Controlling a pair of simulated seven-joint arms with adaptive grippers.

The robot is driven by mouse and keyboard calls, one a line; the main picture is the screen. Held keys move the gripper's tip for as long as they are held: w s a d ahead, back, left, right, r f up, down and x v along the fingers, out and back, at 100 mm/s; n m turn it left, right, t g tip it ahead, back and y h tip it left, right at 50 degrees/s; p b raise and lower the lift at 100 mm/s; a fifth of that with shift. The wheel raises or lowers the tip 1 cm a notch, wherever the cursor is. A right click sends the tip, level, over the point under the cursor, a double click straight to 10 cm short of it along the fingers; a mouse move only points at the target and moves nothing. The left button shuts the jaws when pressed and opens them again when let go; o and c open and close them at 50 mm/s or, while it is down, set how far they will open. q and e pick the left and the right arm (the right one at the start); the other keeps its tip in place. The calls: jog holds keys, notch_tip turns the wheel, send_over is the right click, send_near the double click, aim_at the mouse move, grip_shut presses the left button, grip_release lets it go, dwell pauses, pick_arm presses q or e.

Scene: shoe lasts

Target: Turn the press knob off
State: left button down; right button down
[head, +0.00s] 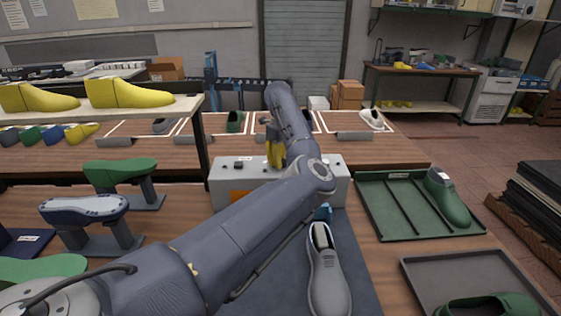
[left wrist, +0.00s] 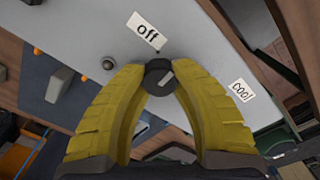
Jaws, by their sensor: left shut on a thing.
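The press knob (left wrist: 159,77) is dark and round with a pale pointer mark, set on a light grey panel in the left wrist view. The yellow fingers of my left gripper (left wrist: 158,80) are closed on both sides of the knob. In the head view my left gripper (head: 275,152) reaches down at the grey control box (head: 225,183); the knob is hidden there by my arm. My right gripper is not in view.
A grey shoe (head: 325,275) lies in front of the box. A green tray (head: 385,215) with a green last (head: 445,197) is to the right, and a dark tray (head: 420,272) nearer. Green and blue lasts on stands (head: 105,240) are at the left, below a shelf with yellow lasts (head: 128,93).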

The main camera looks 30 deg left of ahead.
pick_arm(q)
jog(key=n, duration=0.4)
jog(key=shift+n, duration=2.3)
jog(key=c, duration=0.9)
grip_release()
notch_tip(320, 180, up, 12)
jog(key=shift+r, duration=0.1)
